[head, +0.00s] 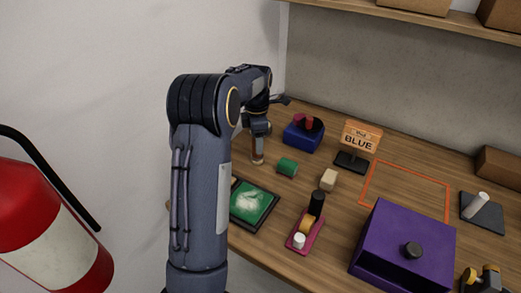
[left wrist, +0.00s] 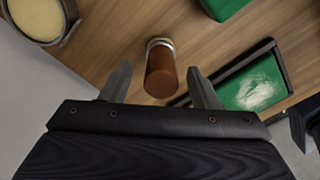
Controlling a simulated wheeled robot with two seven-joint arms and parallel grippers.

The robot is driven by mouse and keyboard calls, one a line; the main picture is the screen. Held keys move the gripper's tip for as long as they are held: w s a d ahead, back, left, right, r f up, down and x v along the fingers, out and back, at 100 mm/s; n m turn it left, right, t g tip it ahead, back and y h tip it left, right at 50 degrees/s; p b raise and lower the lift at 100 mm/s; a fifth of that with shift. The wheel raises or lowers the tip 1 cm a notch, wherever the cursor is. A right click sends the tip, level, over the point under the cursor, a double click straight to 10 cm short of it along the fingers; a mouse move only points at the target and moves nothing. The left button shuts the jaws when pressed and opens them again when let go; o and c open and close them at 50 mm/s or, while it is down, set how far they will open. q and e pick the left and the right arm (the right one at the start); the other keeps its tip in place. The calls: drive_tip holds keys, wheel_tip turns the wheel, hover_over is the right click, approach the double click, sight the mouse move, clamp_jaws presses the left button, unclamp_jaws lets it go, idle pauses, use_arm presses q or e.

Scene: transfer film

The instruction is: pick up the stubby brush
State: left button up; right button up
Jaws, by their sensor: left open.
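The stubby brush (head: 257,158) stands near the table's left edge in the head view, beneath my left gripper. In the left wrist view the brush (left wrist: 160,78) shows as a short brown handle with a pale metallic band at its far end. My left gripper (left wrist: 159,72) is open, with one finger on each side of the brush and a visible gap on both sides. In the head view my left gripper (head: 258,133) points down, and its fingers are too small to make out. My right gripper does not show.
A green board with a white smear (head: 250,203) lies close by. An orange outline (head: 405,168) encloses bare table.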

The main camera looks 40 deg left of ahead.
sight(256, 160)
use_arm(q)
wheel_tip(256, 160, down, 4)
drive_tip(key=shift+f, duration=0.1)
drive_tip(key=c, duration=1)
drive_tip(key=shift+c, duration=0.2)
